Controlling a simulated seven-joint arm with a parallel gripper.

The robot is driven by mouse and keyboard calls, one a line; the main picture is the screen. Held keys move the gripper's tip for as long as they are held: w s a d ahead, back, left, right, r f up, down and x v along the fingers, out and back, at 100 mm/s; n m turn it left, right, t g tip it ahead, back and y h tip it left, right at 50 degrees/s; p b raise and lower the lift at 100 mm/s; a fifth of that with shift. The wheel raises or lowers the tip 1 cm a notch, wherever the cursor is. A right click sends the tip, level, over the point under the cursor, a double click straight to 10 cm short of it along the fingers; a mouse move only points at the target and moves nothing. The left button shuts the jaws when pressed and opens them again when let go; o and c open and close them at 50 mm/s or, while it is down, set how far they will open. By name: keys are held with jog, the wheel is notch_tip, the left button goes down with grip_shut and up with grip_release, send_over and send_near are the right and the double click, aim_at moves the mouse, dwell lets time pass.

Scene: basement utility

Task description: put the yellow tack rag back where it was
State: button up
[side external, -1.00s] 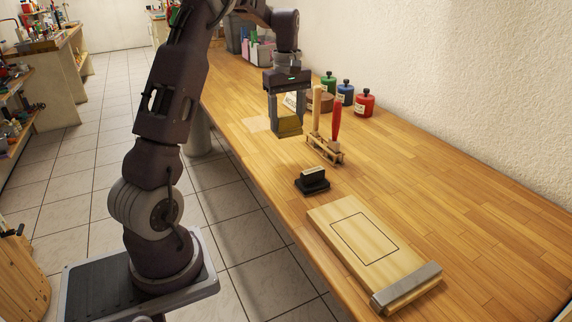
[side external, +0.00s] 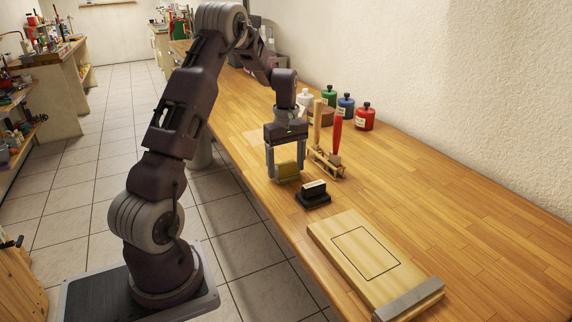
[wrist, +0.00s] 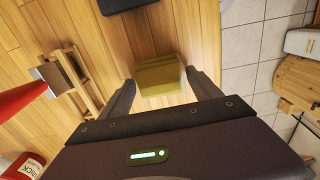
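The yellow tack rag (side external: 288,172) is a folded, block-like yellow piece. In the wrist view the rag (wrist: 160,78) sits between the two fingertips (wrist: 160,82). Whether its underside touches the bench cannot be told. A pale square (side external: 255,137) lies on the bench behind and left of my gripper, partly hidden by it.
A black block-shaped item (side external: 313,195) stands close on the right. A wooden rack (side external: 326,162) with a red-handled tool (side external: 337,132) is behind it. Bottles, including a red one (side external: 365,118), line the wall. A board (side external: 350,235) with a drawn rectangle lies nearer the camera.

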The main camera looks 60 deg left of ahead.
aim_at(286, 163)
notch_tip(286, 163, up, 12)
jog(key=s+d+r+m+t, duration=0.25)
jog(key=d+r+m, duration=0.45)
jog(key=d, duration=0.6)
jog(key=s+d+f+m+t, duration=0.1)
jog(key=s+d+m+t, duration=0.2)
jog(key=s+d+m, duration=0.8)
jog(key=s+d, duration=0.5)
jog(key=s, duration=0.2)
jog(key=shift+s+d+f, duration=0.15)
jog(key=shift+s+f, duration=0.15)
jog(key=shift+s, duration=0.05)
